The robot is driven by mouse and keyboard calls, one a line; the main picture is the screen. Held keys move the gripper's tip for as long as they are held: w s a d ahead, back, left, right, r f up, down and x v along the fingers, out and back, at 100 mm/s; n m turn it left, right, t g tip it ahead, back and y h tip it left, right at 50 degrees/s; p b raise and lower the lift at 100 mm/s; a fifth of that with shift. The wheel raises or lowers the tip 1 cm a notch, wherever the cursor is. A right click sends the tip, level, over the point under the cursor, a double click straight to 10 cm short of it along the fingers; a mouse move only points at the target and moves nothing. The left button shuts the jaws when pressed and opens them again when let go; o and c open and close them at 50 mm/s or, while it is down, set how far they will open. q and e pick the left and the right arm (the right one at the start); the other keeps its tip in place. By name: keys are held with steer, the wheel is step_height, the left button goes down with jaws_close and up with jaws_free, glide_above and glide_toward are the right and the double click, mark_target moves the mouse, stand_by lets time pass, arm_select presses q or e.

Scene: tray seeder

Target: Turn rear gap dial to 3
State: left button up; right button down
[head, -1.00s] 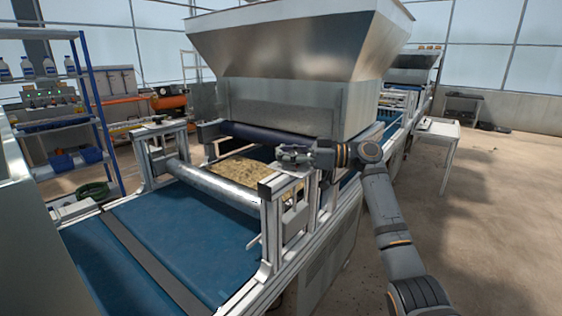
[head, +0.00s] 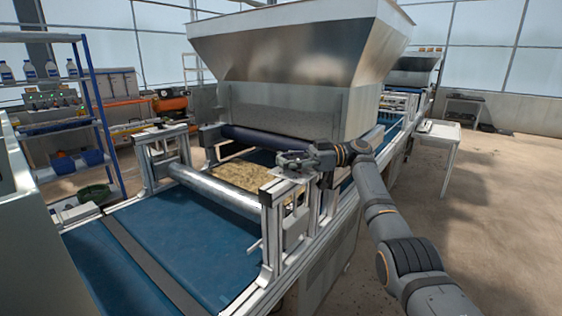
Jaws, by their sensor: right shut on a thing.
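My right gripper (head: 292,163) is shut at the top of the near roller post (head: 272,225), on the right side of the seeder line. It is closed around the rear gap dial there. The jaws hide nearly all of the dial, so its number and pointer cannot be read. The silver roller (head: 215,190) spans the belt between this post and the far post (head: 150,165). A flat tray of brown soil (head: 240,173) lies on the belt behind the roller. My left gripper is out of view.
A large metal hopper (head: 290,50) stands above the line just behind the gripper. The blue belt (head: 170,245) in front is bare. A blue shelf rack (head: 98,120) stands at left. A white side table (head: 440,135) and open floor lie at right.

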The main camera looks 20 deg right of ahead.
steer(key=c, duration=1.1)
jaws_free()
steer(key=shift+d, duration=0.1)
steer(key=shift+o, duration=0.2)
steer(key=shift+f+t, duration=0.1)
steer(key=shift+t, duration=0.2)
